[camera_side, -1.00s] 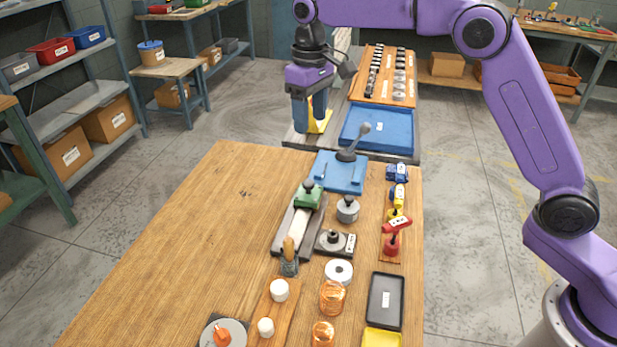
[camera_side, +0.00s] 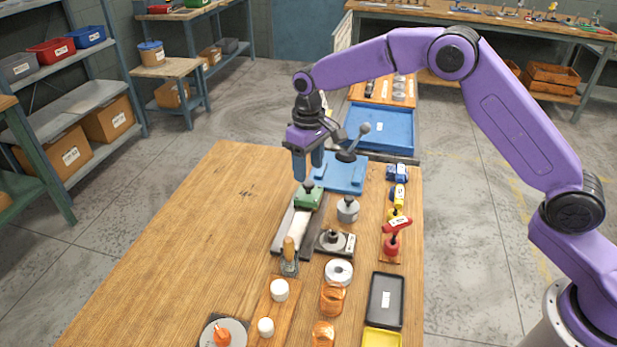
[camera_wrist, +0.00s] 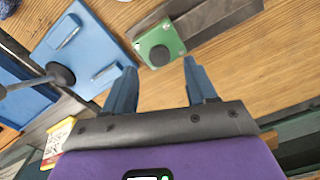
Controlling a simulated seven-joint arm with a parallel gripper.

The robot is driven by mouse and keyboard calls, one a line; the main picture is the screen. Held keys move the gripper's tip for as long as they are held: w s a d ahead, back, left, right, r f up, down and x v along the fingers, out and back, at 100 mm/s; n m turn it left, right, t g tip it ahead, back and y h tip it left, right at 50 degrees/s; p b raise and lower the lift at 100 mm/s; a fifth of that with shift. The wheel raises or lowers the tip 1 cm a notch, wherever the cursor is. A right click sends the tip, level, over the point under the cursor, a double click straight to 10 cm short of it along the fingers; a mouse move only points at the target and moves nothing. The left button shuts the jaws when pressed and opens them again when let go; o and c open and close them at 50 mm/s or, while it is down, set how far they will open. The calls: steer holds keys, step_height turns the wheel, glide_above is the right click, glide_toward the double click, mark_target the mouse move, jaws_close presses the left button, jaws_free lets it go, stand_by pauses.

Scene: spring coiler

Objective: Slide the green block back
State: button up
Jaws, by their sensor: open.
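The green block (camera_side: 308,199) with a dark knob on top sits at the far end of a grey rail (camera_side: 292,237) on the wooden bench. In the wrist view the green block (camera_wrist: 158,45) lies ahead of the jaws, on the end of the rail (camera_wrist: 215,22). My gripper (camera_side: 308,180) has blue fingers pointing down and hangs close above the block in the side view. In the wrist view my gripper (camera_wrist: 157,75) is open with nothing between its fingers. The exact height gap to the knob is hard to tell.
A blue plate (camera_side: 345,174) with a grey ball-ended lever (camera_side: 352,146) stands just right of my gripper. A grey knobbed cylinder (camera_side: 347,209) and a wooden-handled tool (camera_side: 289,256) stand near the rail. The bench left of the rail is clear.

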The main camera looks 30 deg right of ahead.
mark_target(308, 183)
steer(key=shift+f, duration=2.05)
jaws_close()
